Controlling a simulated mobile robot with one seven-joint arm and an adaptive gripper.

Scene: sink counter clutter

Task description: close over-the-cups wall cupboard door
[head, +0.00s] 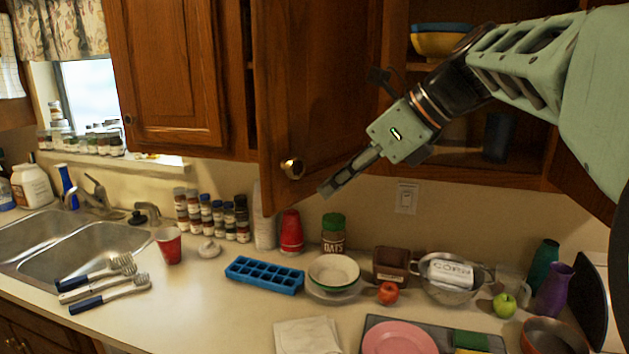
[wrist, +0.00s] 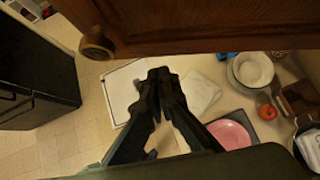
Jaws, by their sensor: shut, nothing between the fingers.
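The wall cupboard door (head: 325,75) is brown wood and stands open, swung out from the cabinet. Its round brass knob (head: 292,168) is low near the door's left edge. In the wrist view the door (wrist: 200,22) crosses the top, with its knob (wrist: 97,44) at the upper left. My gripper (head: 326,188) is shut and empty. In the head view it overlaps the door's lower part, right of and slightly below the knob. In the wrist view my fingertips (wrist: 158,78) show just below the door's edge; I cannot tell whether they touch it.
The open cupboard holds stacked bowls (head: 442,42) and a dark cup (head: 496,137). Another wooden door (head: 582,182) shows at right, partly behind my arm.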

